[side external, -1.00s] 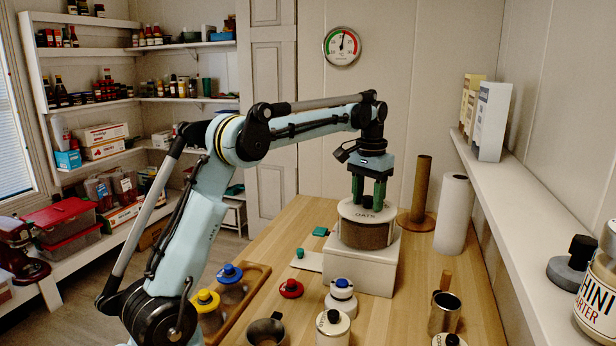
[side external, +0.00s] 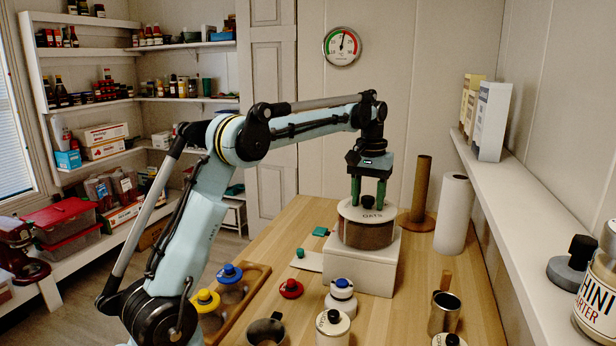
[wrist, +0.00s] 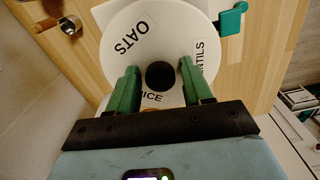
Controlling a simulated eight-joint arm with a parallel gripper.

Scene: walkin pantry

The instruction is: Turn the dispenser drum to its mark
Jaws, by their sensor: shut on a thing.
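The dispenser drum (side external: 365,235) is a round brown body with a white lid, on a white block (side external: 385,262). In the wrist view the lid (wrist: 122,72) carries the words OATS, "NTILS" and "ICE", the latter two partly hidden by my fingers. A black knob (wrist: 160,75) stands at its centre. My gripper (side external: 368,203) points straight down over the lid, its green fingers on opposite sides of the knob and shut on it. A teal tab (wrist: 231,19) lies just beyond the lid's rim, near its upper right in the wrist view; I cannot tell whether it is the mark.
A paper roll (side external: 453,214) and a brown upright holder (side external: 420,195) stand behind and right of the drum. Lidded jars, a metal cup (side external: 444,312) and a wooden tray (side external: 252,283) stand in front. A wall shelf (side external: 520,190) runs along the right.

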